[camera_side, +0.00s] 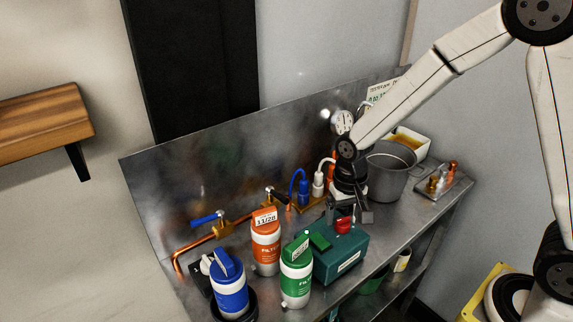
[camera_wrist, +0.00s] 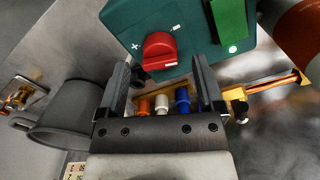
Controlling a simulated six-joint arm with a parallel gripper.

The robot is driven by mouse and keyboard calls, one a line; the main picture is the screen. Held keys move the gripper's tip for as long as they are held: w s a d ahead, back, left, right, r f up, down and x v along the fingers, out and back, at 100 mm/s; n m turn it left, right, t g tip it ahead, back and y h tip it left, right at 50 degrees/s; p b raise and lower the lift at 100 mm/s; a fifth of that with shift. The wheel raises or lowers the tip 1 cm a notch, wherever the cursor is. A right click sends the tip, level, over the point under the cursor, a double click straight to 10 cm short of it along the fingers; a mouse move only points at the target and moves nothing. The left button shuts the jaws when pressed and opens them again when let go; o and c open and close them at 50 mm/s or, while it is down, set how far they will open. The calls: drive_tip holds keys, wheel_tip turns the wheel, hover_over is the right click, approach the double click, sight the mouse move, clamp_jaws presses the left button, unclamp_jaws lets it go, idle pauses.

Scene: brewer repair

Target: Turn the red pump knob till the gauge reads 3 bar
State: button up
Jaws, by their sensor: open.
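The red pump knob (camera_side: 343,226) sits on top of the teal pump box (camera_side: 338,265). In the wrist view the red knob (camera_wrist: 159,51) lies just beyond my fingertips, left of the middle between them, with plus and minus marks beside it. My gripper (camera_side: 355,213) points down close above the knob. In the wrist view my gripper (camera_wrist: 158,78) is open with nothing between its fingers. The gauge (camera_side: 342,122) is a round dial on the metal back panel; its reading is too small to tell.
Orange (camera_side: 265,243), green (camera_side: 297,274) and blue (camera_side: 228,286) filter bottles stand left of the pump box. A grey pot (camera_side: 391,170) stands behind my gripper. Copper pipe (camera_side: 200,244) with valves runs along the back panel. A small tray (camera_side: 443,182) holds metal fittings at the right.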

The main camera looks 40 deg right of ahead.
sight(344, 219)
drive_tip(key=shift+r, duration=2.95)
drive_tip(key=s+d+f+n+t, duration=0.1)
drive_tip(key=s+d+n+t, duration=0.1)
drive_tip(key=s, duration=0.6)
drive_tip(key=shift+s+d+f+n+t, duration=0.2)
drive_tip(key=shift+d+f+n+t, duration=0.15)
drive_tip(key=shift+d+n, duration=0.65)
drive_tip(key=shift+a, duration=0.25)
